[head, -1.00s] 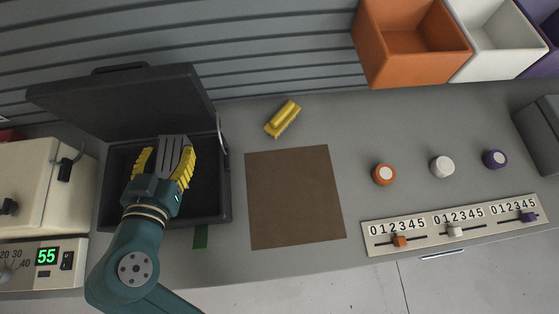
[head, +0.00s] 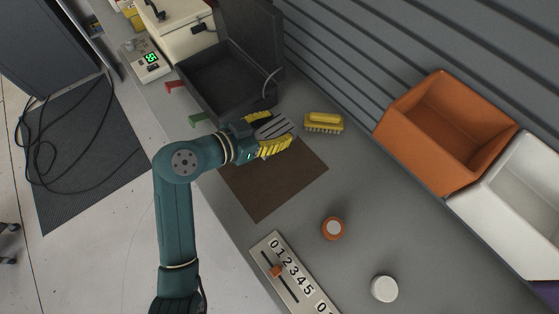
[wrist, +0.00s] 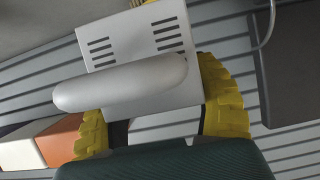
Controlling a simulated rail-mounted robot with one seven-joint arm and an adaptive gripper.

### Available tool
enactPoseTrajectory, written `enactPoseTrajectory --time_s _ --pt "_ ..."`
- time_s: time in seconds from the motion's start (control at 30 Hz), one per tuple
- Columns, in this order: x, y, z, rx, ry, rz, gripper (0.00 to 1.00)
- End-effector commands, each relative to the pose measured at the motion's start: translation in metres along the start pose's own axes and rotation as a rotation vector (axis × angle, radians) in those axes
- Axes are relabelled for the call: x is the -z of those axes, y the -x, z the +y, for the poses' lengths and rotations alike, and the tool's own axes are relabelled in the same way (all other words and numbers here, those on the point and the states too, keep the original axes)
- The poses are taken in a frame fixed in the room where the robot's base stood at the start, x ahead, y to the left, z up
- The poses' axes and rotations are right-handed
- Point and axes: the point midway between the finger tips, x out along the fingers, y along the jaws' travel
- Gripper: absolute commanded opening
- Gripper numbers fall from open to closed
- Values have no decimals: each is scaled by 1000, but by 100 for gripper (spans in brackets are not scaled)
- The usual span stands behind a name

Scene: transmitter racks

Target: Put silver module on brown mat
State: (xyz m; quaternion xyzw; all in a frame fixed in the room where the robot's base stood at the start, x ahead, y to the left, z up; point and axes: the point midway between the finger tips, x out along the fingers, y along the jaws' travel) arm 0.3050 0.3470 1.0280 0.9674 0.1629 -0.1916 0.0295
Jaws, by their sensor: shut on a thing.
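The silver module (head: 275,126) is a grey slotted block between the yellow fingers of my gripper (head: 273,133). In the wrist view the module (wrist: 150,50) shows its slots and a rounded handle (wrist: 120,86), with my gripper (wrist: 160,115) shut on it. The brown mat (head: 265,194) lies flat on the bench. My gripper and the module are above the mat's far edge, by the case; the height is hard to tell. Part of the mat is hidden by my arm.
An open dark case (head: 213,70) stands behind the mat. A yellow brush (head: 324,122) lies just beyond the mat. Orange (head: 333,228) and white (head: 384,289) knobs and a slider panel (head: 285,263) are nearer. Orange (head: 411,111) and white (head: 490,185) bins stand right.

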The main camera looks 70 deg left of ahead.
Motion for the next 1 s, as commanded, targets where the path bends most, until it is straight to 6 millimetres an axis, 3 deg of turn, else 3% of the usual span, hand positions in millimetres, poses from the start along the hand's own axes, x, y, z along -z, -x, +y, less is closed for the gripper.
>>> enactPoseTrajectory --time_s 0.1,0.5,0.93,0.97,1.0 --pt "-26 -10 0 -1 6 -2 20" --pt "-84 -34 1 -1 3 0 20" --pt "-92 -38 0 1 1 1 20" --pt "-92 -38 1 0 3 -3 67" --pt "-92 -37 1 -1 3 -3 74"
